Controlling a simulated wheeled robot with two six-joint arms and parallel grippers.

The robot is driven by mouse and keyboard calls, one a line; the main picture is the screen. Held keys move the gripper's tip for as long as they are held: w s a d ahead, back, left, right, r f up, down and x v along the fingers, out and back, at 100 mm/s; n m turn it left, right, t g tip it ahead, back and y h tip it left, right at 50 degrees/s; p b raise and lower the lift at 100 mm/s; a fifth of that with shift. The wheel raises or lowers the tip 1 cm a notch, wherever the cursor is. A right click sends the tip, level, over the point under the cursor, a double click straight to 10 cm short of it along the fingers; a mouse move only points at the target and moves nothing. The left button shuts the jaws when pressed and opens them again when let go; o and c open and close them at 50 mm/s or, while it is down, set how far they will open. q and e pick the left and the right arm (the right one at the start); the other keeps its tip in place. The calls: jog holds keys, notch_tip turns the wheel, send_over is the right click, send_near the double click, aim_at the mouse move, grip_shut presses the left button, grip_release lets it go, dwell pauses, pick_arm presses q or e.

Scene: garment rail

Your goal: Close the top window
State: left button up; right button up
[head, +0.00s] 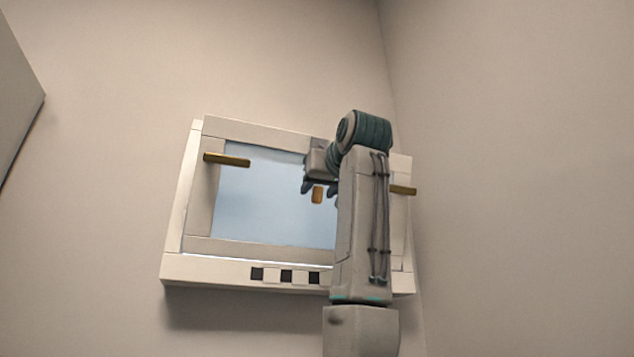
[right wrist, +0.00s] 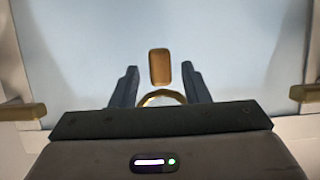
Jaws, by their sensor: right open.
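The top window (head: 265,200) is a white-framed pane of pale blue glass set on the wall in the head view. A brass bar (head: 226,160) sticks out at its left side and another (head: 403,190) at its right side. A small brass piece (head: 317,195) shows between the fingers of my right gripper (head: 320,188). My right arm hides the window's lower right part. My left gripper is not in view.
The white sill (head: 215,272) below the pane carries several dark squares. A bare wall (head: 520,180) stands close on the right. A grey panel edge (head: 18,100) shows at the far left. The wall between is clear.

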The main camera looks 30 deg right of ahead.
jog(key=shift+x, duration=0.8)
jog(key=shift+c, duration=0.2)
